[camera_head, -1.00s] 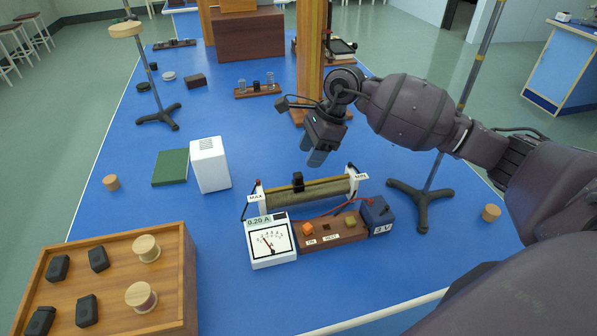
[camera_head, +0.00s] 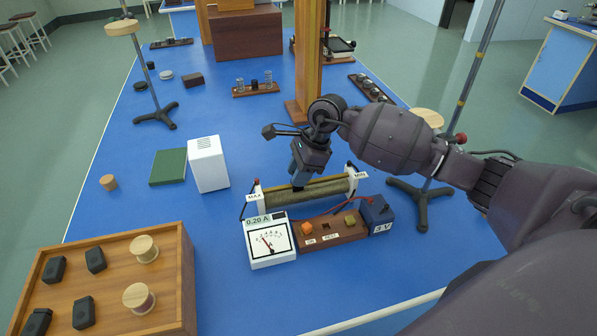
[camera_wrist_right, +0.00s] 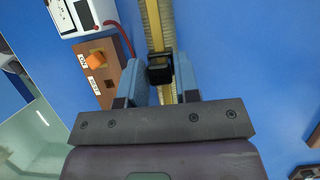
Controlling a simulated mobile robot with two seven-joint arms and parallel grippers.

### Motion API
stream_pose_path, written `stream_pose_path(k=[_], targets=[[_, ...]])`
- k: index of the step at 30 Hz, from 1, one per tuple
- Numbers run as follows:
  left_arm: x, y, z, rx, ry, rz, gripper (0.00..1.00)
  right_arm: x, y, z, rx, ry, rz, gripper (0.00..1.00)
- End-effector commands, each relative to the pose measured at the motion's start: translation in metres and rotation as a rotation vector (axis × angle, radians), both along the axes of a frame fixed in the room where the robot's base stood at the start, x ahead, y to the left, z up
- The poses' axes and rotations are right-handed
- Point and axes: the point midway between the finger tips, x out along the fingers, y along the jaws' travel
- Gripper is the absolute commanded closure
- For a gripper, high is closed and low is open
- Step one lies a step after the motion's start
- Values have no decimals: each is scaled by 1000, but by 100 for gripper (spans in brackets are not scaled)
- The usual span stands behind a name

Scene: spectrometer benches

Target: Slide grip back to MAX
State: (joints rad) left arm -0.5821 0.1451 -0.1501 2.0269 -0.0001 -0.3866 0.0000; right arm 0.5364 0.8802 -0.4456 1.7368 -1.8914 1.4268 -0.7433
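The rheostat (camera_head: 325,190) lies across the blue bench, with the MAX plate (camera_head: 253,197) at its left end and the MIN plate (camera_head: 360,175) at its right. The black slide grip (camera_wrist_right: 160,70) sits on its rail, left of the middle. In the head view it is mostly hidden by my gripper. My right gripper (camera_head: 299,178) points down over it. In the wrist view my right gripper's (camera_wrist_right: 162,78) two blue fingers stand open on either side of the grip; whether either touches it I cannot tell. My left gripper is not in view.
An ammeter (camera_head: 268,240) reading 0.20 A, a switch board (camera_head: 332,231) and a 3 V battery (camera_head: 377,214) stand just in front of the rheostat. A white box (camera_head: 208,163) stands to the left. A stand (camera_head: 421,195) is at right.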

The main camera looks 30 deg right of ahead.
Motion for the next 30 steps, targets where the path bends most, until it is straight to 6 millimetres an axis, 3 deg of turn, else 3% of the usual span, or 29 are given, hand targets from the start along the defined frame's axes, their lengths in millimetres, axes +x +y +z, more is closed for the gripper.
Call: stream_pose_path(k=[1,6,12,22,30], targets=[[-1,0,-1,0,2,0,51,0,0,0,0,0,0,79],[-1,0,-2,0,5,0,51,0,0,0,0,0,0,100],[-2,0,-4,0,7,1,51,2,6,0,1,-1,3,100],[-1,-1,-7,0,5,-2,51,15,59,-1,2,-1,3,100],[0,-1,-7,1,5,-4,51,17,69,0,3,-1,0,100]])
